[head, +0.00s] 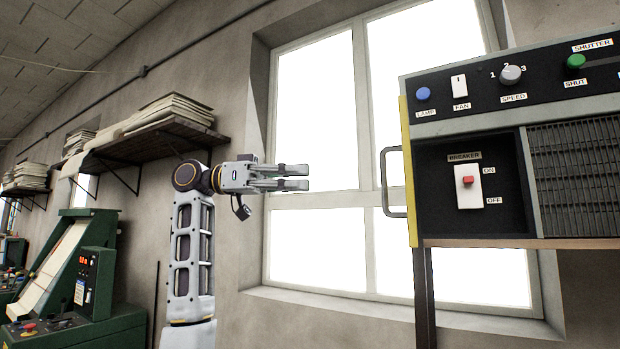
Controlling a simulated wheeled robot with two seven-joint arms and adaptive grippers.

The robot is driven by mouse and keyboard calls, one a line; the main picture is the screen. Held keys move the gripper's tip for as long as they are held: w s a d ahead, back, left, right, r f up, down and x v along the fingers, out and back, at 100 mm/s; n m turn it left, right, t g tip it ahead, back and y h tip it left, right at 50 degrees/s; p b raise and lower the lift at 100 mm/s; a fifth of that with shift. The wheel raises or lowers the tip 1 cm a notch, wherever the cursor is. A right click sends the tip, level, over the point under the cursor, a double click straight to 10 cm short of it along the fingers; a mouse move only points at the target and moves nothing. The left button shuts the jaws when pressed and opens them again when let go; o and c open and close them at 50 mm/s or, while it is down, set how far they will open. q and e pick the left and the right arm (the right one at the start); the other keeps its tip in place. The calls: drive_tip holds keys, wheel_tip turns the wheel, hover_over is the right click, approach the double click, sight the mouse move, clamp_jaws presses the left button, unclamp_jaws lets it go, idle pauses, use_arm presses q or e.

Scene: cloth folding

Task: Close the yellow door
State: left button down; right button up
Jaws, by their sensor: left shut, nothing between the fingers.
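The yellow door (408,171) shows edge-on as a narrow yellow strip at the left side of the control box (460,118). A grey bar handle (385,182) sticks out from it to the left. The door stands open, and the breaker recess (430,205) behind it is exposed, with a red switch on a white plate. My left gripper (308,177) is to the left of the handle, in front of the window, with a gap between them in the picture. Its fingers point right and are shut on nothing. My right gripper is not in view.
The box carries a blue lamp button (423,94), a fan switch (459,86), a speed knob (510,74) and a green shutter knob (576,61). A shelf of folded cloth or paper (165,112) is on the wall. A green machine (75,265) stands at lower left.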

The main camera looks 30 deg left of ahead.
use_arm(q)
drive_tip(key=p+x, duration=0.2)
drive_tip(key=x, duration=1.1)
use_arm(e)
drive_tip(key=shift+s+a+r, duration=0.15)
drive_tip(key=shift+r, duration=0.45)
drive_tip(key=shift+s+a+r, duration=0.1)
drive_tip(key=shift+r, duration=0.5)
use_arm(q)
drive_tip(key=shift+s+d, duration=0.1)
drive_tip(key=shift+d, duration=0.1)
